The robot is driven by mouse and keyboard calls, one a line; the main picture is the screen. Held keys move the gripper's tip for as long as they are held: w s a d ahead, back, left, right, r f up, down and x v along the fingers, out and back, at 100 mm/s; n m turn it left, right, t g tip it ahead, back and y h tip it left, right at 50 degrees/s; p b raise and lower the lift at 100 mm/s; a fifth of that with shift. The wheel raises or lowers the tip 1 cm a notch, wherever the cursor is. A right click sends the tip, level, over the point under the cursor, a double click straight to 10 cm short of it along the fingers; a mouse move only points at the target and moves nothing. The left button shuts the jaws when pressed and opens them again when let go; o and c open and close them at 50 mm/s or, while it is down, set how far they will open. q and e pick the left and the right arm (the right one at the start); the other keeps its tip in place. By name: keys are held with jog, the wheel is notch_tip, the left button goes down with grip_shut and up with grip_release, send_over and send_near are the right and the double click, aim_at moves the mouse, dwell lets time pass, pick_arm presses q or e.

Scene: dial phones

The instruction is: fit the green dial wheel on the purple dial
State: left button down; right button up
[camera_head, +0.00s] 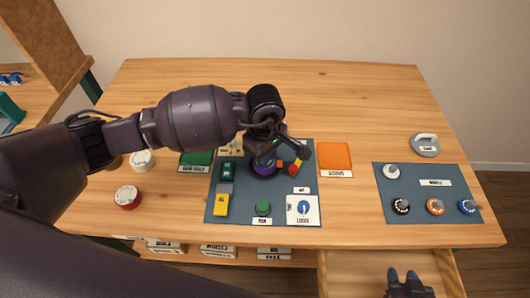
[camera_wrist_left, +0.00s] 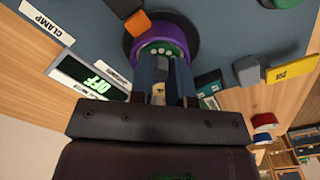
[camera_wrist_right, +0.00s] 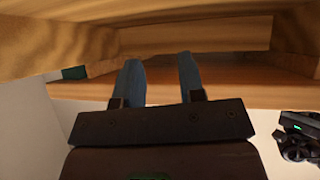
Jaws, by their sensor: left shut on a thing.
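The purple dial (camera_head: 262,168) stands on the blue-grey mat, mostly under my left gripper; it shows as a purple ring in the left wrist view (camera_wrist_left: 184,31). The green dial wheel (camera_wrist_left: 160,48), with pale round spots, sits inside or just over the ring at my left fingertips. Whether it is fully seated cannot be told. My left gripper (camera_wrist_left: 163,68) points down at the dial, its fingers close together and shut on the wheel. My right gripper (camera_head: 408,284) is open and empty, low by the table's front edge; its fingers are well apart in the right wrist view (camera_wrist_right: 158,75).
A green button (camera_head: 263,208), a yellow block (camera_head: 221,205) and a white card (camera_head: 303,210) lie on the mat. A lit OFF display (camera_wrist_left: 88,77) is near the dial. An orange tray (camera_head: 335,157) and a second mat with knobs (camera_head: 433,175) are to the right. The back of the table is clear.

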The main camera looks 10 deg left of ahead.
pick_arm(q)
jog(key=c, duration=1.2)
grip_release()
jog(key=shift+s+f, duration=0.2)
jog(key=shift+f, duration=0.25)
jog(key=shift+o, duration=0.2)
jog(key=shift+f, duration=0.1)
jog(key=shift+s, duration=0.1)
jog(key=shift+o, duration=0.4)
notch_tip(320, 180, up, 14)
jog(key=p, duration=0.1)
jog(key=shift+w+f, duration=0.2)
jog(key=shift+w, duration=0.05)
